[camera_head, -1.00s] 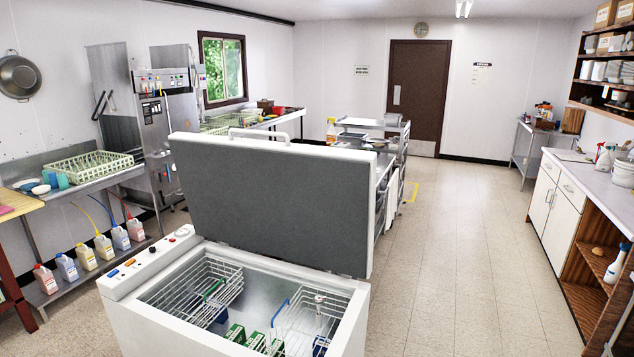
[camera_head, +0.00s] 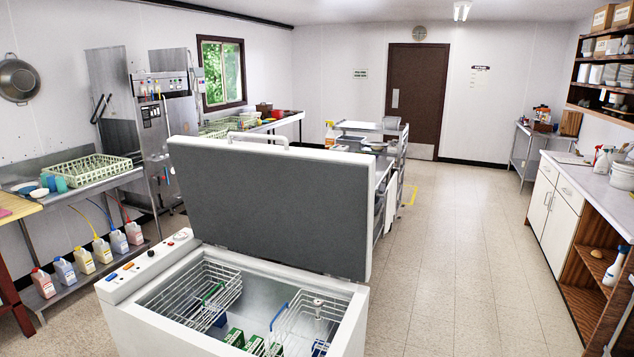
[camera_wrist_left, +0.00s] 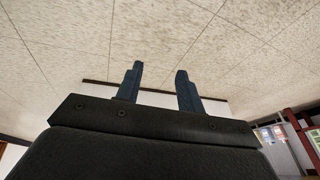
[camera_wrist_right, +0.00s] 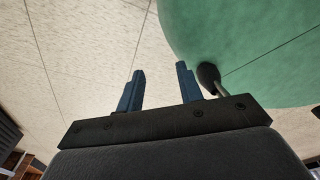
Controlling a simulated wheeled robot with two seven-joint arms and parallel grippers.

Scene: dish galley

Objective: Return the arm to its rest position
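My left gripper (camera_wrist_left: 158,88) shows in the left wrist view with its two blue fingers apart and nothing between them. Pale floor tiles fill most of that view. My right gripper (camera_wrist_right: 158,92) shows in the right wrist view, also with its fingers apart and empty. A large green rounded surface (camera_wrist_right: 250,50) fills the upper right there, with a dark rounded piece (camera_wrist_right: 207,75) close to the right finger. I cannot tell what they are. Neither arm shows in the head view.
An open chest freezer (camera_head: 130,325) stands close in front, its grey-lined lid (camera_head: 270,205) raised. It holds wire baskets (camera_head: 205,290) and green boxes (camera_head: 235,337). A counter (camera_head: 580,180) runs along the right. The tiled floor (camera_head: 460,270) between is clear.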

